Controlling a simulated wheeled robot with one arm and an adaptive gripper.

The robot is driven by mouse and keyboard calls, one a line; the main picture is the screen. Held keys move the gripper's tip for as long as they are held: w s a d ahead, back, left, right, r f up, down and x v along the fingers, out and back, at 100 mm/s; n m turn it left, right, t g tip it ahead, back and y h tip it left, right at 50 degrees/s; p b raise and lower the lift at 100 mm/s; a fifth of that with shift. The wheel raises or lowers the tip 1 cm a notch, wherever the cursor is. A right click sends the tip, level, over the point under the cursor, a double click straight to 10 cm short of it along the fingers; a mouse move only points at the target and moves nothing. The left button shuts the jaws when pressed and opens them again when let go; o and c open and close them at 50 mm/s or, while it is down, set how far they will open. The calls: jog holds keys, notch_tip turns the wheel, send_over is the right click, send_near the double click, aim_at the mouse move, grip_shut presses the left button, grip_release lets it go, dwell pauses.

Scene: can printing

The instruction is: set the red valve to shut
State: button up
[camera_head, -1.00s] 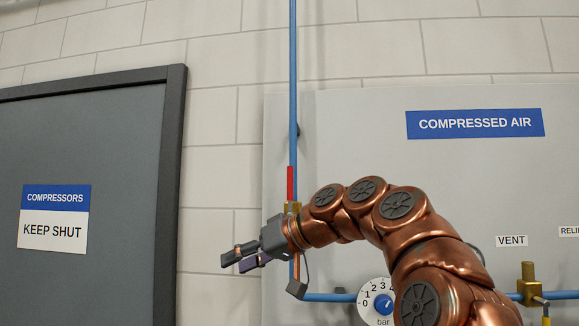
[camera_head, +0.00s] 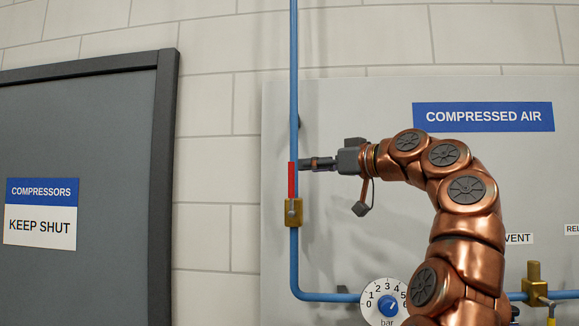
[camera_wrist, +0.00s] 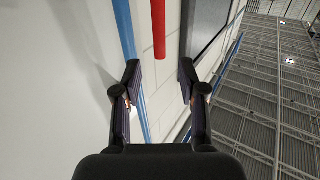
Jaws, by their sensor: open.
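The red valve handle (camera_head: 292,180) stands upright, in line with the vertical blue pipe, above a brass valve body (camera_head: 293,212). My gripper (camera_head: 304,164) is just right of the handle's upper end in the head view, pointing left. In the wrist view the red handle (camera_wrist: 159,30) shows ahead of the two fingertips, in line with the space between them (camera_wrist: 159,78). The jaws are open, and nothing is between them. Whether a finger touches the handle cannot be told.
The blue pipe (camera_head: 294,265) bends right toward a pressure gauge (camera_head: 385,300) at the bottom. Another brass valve (camera_head: 534,285) is at the lower right. A grey door (camera_head: 80,130) is at the left. The grey panel (camera_head: 340,240) is bare around the red valve.

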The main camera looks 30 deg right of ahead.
aim_at(292, 194)
jog(key=p+x, duration=0.1)
jog(key=x, duration=0.6)
jog(key=shift+s, duration=0.1)
jog(key=shift+c, duration=0.2)
grip_shut()
dwell(0.4)
